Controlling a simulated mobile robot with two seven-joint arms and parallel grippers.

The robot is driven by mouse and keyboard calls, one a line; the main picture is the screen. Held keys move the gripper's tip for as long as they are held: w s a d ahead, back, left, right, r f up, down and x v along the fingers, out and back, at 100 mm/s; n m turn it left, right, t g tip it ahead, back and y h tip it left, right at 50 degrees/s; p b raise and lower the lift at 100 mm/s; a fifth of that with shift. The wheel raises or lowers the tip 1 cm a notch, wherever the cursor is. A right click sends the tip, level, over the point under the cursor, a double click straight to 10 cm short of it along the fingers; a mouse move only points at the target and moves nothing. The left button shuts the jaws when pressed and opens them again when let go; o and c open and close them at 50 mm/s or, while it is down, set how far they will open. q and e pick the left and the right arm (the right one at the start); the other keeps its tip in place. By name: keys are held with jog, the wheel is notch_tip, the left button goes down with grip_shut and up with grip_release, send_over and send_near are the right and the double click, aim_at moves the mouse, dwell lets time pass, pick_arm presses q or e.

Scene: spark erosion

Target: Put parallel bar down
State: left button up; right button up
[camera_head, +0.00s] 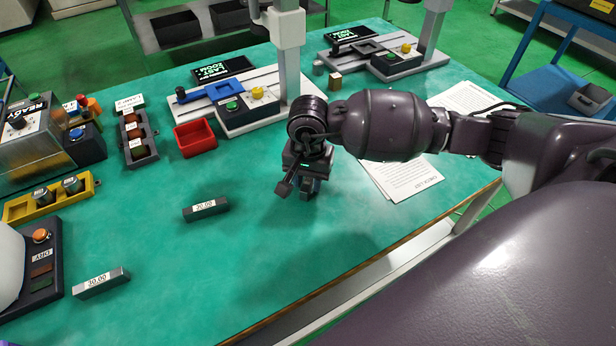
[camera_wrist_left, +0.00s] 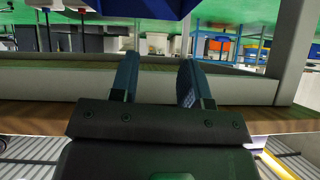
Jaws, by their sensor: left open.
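A grey parallel bar labelled 20.00 (camera_head: 205,209) lies on the green bench top, left of my right gripper. A second grey bar labelled 30.00 (camera_head: 101,282) lies nearer the front left. My right gripper (camera_head: 297,187) points down over the bench, apart from both bars. Its fingertips are small and dark there, so I cannot tell whether it is open or holds something. My left gripper shows in the left wrist view (camera_wrist_left: 157,80), with its two fingers apart and nothing seen between them.
A red bin (camera_head: 195,138) and measuring stands with green buttons (camera_head: 246,112) are behind. A yellow holder (camera_head: 50,200) and a DRY box (camera_head: 40,262) stand at left. Paper sheets (camera_head: 405,180) lie beneath my right arm. The bench around the 20.00 bar is clear.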

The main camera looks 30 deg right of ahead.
jog(key=shift+o, duration=0.6)
pick_arm(q)
jog(key=shift+s+f, duration=0.2)
jog(key=shift+s, duration=0.15)
jog(key=shift+w+r+p, duration=0.25)
jog(key=shift+r+p, duration=0.7)
jog(key=shift+r, duration=0.05)
pick_arm(e)
notch_tip(320, 180, up, 12)
jog(key=shift+r, duration=0.2)
pick_arm(q)
jog(key=shift+d, duration=0.2)
pick_arm(e)
jog(key=shift+f, duration=0.1)
